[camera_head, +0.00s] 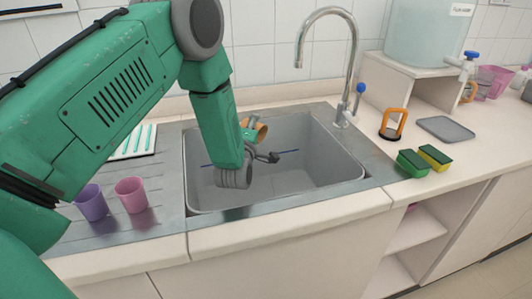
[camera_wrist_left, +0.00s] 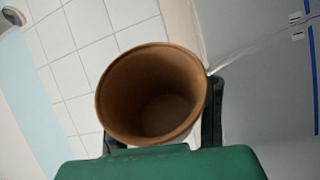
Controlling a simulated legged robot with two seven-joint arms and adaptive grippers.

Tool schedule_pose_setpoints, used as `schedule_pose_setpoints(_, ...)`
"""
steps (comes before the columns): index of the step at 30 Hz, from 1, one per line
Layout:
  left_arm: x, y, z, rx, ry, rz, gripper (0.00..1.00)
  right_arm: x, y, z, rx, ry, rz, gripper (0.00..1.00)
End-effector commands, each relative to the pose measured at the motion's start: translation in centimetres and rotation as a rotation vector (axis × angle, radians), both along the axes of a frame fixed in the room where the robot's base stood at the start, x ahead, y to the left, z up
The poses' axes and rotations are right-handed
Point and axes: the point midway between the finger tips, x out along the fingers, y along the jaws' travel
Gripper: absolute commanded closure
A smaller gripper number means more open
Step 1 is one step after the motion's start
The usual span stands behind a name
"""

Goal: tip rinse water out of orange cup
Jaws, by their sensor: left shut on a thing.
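The orange cup (camera_head: 261,132) is over the left back part of the sink, mostly hidden behind my left forearm in the head view. In the left wrist view the cup (camera_wrist_left: 152,95) is large, with its open mouth toward the camera, and I see no water in it. My left gripper (camera_wrist_left: 212,112) is shut on the cup, with dark fingers on both sides of it. In the head view the cup looks tilted well over. The grey sink basin (camera_head: 310,170) lies below. My right gripper is not in view.
A tall curved tap (camera_head: 352,65) stands behind the sink. A purple cup (camera_head: 91,203) and a pink cup (camera_head: 131,195) stand on the left drainboard. Green and yellow sponges (camera_head: 413,163), an orange-handled item (camera_head: 393,123) and a grey tray (camera_head: 446,128) lie right.

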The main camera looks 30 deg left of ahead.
Motion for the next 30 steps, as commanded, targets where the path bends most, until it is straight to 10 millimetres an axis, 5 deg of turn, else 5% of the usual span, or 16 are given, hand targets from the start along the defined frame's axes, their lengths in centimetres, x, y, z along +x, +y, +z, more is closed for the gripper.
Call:
schedule_pose_setpoints(6, 0.0, 0.1, 0.2, 0.006, 0.0, 0.001, 0.98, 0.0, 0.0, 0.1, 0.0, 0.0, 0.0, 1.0)
schedule_pose_setpoints(11, -0.1, 1.3, -1.0, -0.339, 0.0, 0.004, 0.98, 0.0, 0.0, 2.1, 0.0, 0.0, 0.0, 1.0)
schedule_pose_setpoints(30, -0.1, 2.6, -3.6, -0.692, -0.003, 0.006, 0.98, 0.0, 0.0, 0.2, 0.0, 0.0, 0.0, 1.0)
